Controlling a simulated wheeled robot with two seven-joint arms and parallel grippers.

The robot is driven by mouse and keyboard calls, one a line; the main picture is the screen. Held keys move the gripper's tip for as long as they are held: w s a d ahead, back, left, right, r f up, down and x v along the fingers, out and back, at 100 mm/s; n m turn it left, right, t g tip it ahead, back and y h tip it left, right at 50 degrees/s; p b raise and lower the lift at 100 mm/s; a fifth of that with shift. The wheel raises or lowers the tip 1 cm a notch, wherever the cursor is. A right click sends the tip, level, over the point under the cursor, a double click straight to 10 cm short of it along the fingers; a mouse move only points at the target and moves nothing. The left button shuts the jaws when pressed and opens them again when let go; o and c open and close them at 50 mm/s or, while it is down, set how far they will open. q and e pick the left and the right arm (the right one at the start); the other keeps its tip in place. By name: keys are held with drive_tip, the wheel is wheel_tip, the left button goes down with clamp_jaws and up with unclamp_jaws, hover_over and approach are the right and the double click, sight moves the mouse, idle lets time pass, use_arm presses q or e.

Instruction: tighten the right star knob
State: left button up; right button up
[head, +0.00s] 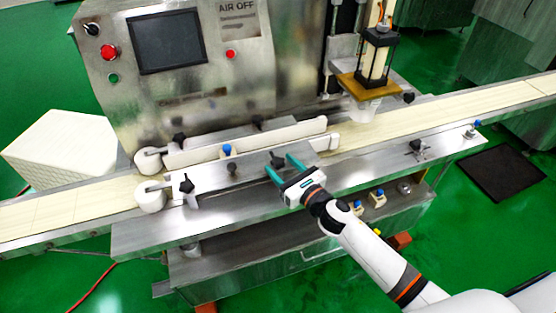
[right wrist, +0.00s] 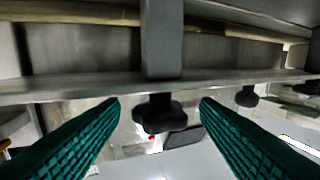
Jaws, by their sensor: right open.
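The right star knob (head: 277,159) is black and sits at the right end of the front guide plate of the machine. My right gripper (head: 281,165) is open, with its two teal fingers pointing at this knob. In the right wrist view the black knob (right wrist: 160,114) shows between the two fingertips, with a gap on each side. It hangs from a grey bar in that picture, and no contact shows. The left star knob (head: 187,187) stands on the same plate, further left. My left gripper is not in view.
The conveyor belt (head: 440,117) runs behind the plate, between white guide rails (head: 245,143). A second black knob (right wrist: 247,96) shows beyond the right finger in the wrist view. A nozzle unit (head: 376,60) stands over the belt. The front metal shelf (head: 150,238) is mostly clear.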

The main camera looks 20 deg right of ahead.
drive_tip(key=shift+x, duration=1.05)
drive_tip(key=c, duration=1)
drive_tip(key=shift+f, duration=0.1)
